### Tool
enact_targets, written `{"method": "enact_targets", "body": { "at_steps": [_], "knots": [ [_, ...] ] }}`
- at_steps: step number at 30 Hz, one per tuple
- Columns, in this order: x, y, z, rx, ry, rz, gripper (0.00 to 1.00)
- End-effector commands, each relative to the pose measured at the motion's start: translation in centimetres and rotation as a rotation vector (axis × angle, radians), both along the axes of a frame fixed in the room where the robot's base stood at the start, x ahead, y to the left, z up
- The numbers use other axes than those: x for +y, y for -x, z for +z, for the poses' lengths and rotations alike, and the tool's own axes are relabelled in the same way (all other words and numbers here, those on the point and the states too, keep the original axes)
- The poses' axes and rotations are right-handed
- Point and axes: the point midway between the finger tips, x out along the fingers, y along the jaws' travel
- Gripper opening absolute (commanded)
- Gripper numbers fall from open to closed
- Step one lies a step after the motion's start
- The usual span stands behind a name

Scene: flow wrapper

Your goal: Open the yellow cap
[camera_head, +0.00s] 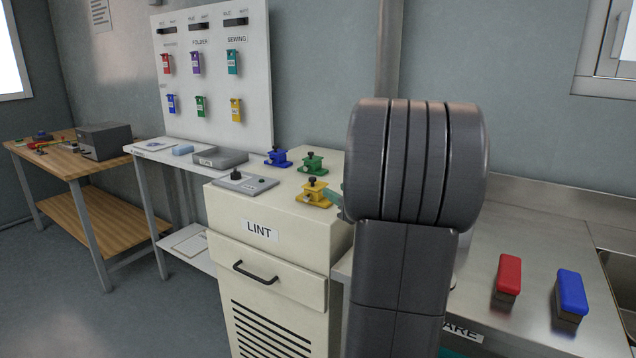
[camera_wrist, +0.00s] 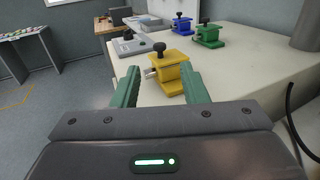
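The yellow cap (camera_head: 314,194) is a small yellow block with a black knob on top. It sits at the front right of the cream LINT cabinet's top. In the wrist view the yellow cap (camera_wrist: 172,76) shows between and beyond my fingertips, nearer the right finger, with a silver pin on its left side. My gripper (camera_wrist: 160,70) is open, its two green fingers apart with nothing held. In the head view my grey arm hides most of the gripper; a bit of green finger shows just right of the yellow cap. Whether a finger touches it cannot be told.
A blue block (camera_head: 277,157) and a green block (camera_head: 312,163) with black knobs stand behind the yellow one. A grey plate with a black knob (camera_head: 236,175) lies to the left. Red (camera_head: 509,276) and blue (camera_head: 571,294) brushes lie on the right counter.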

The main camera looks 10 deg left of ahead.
Motion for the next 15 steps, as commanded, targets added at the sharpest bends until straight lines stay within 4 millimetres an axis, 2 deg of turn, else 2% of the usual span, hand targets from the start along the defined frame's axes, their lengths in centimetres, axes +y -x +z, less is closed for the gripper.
{"method": "enact_targets", "body": {
  "at_steps": [5, 15],
  "knots": [
    [2.2, -1.8, 0.1, 0.003, 0.0, 0.004, 0.4],
    [7.4, -6.6, 0.1, 0.005, 0.0, 0.001, 0.4]
  ]
}}
